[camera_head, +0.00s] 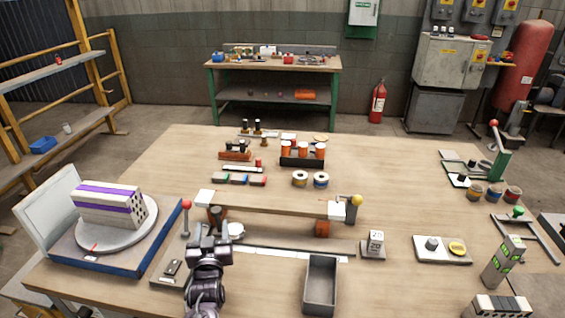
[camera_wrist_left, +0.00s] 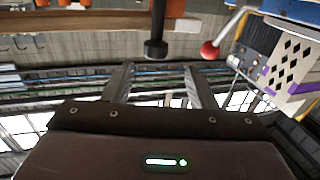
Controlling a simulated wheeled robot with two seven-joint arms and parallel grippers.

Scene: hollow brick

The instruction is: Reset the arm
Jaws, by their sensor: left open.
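My left gripper (camera_head: 208,230) rises from the front of the table in the head view, just short of the long wooden beam. In the left wrist view its two fingers (camera_wrist_left: 162,82) are apart with nothing between them. A hollow brick (camera_head: 108,207), white with purple bands and dark holes, rests on a round pale turntable (camera_head: 143,229) at the left. The brick also shows at the right edge of the left wrist view (camera_wrist_left: 292,65), clear of the fingers. My right gripper is in neither view.
A red-knobbed lever (camera_head: 187,222) stands just left of my gripper; its red ball shows in the wrist view (camera_wrist_left: 210,50). The wooden beam (camera_head: 270,205) lies raised beyond. A grey open bin (camera_head: 321,285) is to the right. Bare tabletop (camera_head: 390,180) lies right of centre.

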